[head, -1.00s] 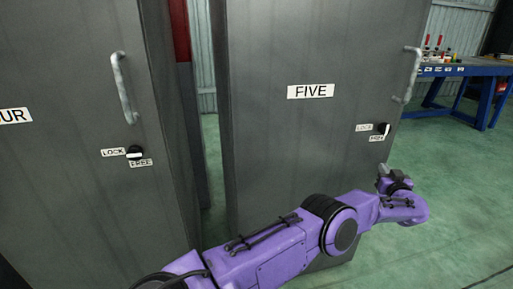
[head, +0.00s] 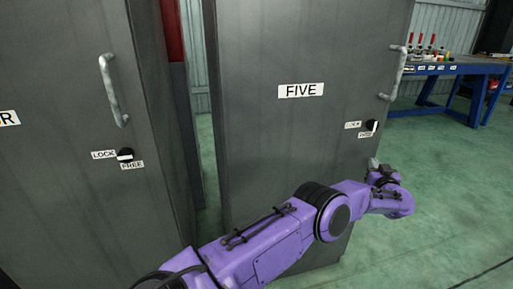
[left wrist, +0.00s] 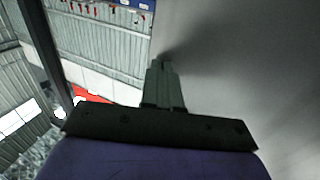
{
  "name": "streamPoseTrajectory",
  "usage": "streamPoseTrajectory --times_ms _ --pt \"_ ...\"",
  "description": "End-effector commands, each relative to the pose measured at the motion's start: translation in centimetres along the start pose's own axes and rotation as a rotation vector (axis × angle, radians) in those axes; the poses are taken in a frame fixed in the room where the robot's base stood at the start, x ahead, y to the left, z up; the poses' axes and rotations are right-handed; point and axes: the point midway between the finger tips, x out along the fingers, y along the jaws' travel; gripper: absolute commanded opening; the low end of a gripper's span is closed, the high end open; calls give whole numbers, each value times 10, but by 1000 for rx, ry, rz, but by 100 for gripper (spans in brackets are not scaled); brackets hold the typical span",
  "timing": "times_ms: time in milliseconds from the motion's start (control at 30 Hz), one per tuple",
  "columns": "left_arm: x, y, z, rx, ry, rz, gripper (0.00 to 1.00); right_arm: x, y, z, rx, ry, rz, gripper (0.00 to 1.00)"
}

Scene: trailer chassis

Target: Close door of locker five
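The grey door of locker five (head: 270,150) carries a "FIVE" label. Its pale handle (head: 394,75) is near the right edge, and its black lock knob (head: 372,126) sits between small LOCK and FREE labels. How far the door stands open is unclear. My left gripper (head: 374,163) is beside the door's right edge, below the knob. In the left wrist view its fingers (left wrist: 160,84) look closed together with nothing visible between them. The grey surface (left wrist: 250,70) at the right is close to the fingers; contact cannot be told. My right gripper is out of view.
The locker on the left (head: 70,200) has its own handle and lock knob (head: 125,154). A narrow gap shows green floor between the lockers. A blue workbench (head: 450,75) with tools stands at the back right. Green floor (head: 430,210) to the right is clear.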

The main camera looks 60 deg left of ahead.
Motion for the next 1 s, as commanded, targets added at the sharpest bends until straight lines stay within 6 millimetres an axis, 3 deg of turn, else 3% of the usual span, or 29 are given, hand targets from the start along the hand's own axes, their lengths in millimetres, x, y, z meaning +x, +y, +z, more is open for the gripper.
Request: streamPoseTrajectory --times_ms 33,100,400,567,767,900,967,1000 --pt "-11 7 -14 -2 3 6 0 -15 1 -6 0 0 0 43" --pt "-30 18 -12 0 -1 13 0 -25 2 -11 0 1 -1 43" --pt "-106 48 -2 0 -7 14 0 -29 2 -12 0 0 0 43" --pt "-123 54 0 -1 -9 12 0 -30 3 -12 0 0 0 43" --pt "-126 54 1 -11 -10 9 0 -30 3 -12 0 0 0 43" --pt "-127 58 4 -146 -9 42 0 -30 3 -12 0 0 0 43" --pt "-138 60 26 -192 -27 103 0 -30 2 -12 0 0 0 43" --pt "-147 56 50 -204 -52 153 0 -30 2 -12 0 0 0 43"
